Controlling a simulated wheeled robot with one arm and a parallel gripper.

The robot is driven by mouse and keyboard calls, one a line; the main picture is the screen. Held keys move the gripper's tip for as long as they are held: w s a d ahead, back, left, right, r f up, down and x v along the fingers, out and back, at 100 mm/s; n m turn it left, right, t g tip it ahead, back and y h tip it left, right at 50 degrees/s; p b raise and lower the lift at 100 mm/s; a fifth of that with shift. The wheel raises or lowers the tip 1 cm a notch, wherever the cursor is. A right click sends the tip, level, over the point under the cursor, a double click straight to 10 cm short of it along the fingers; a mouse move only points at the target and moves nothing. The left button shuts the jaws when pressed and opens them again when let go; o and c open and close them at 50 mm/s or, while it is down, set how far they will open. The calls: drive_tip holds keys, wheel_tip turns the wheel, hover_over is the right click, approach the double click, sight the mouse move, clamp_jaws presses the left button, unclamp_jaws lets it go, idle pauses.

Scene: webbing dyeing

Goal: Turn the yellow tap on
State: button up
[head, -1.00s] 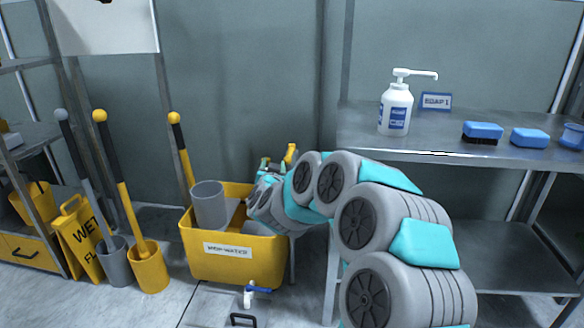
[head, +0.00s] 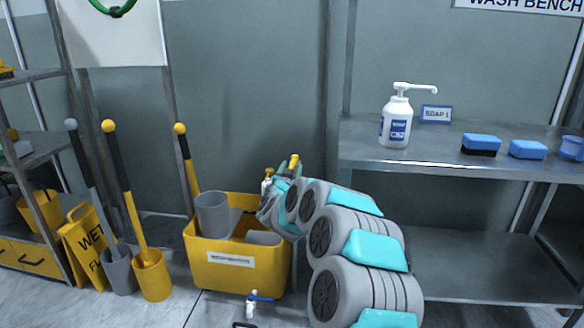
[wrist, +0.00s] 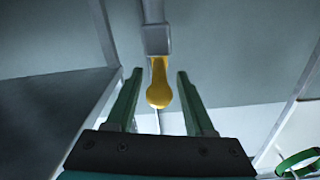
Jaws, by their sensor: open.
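The yellow tap lever (wrist: 159,85) shows in the wrist view, hanging from a grey square fitting (wrist: 156,40). It has a rounded end. My gripper (wrist: 157,100) is open, with one green finger on each side of the lever and visible gaps between. No contact shows. In the head view the yellow lever (head: 294,162) stands above the yellow mop-water bin (head: 232,272), beside the end of my arm. My gripper (head: 270,182) is small and partly hidden there by my arm. How far the lever is turned is hard to tell.
A blue-handled tap (head: 257,297) sits low in front of the bin. Mops (head: 128,200) and a wet-floor sign (head: 88,245) stand left.

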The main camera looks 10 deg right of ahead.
drive_tip(key=shift+w+d, duration=0.2)
drive_tip(key=shift+w, duration=0.25)
drive_tip(key=shift+c, duration=0.2)
clamp_jaws()
idle(0.9)
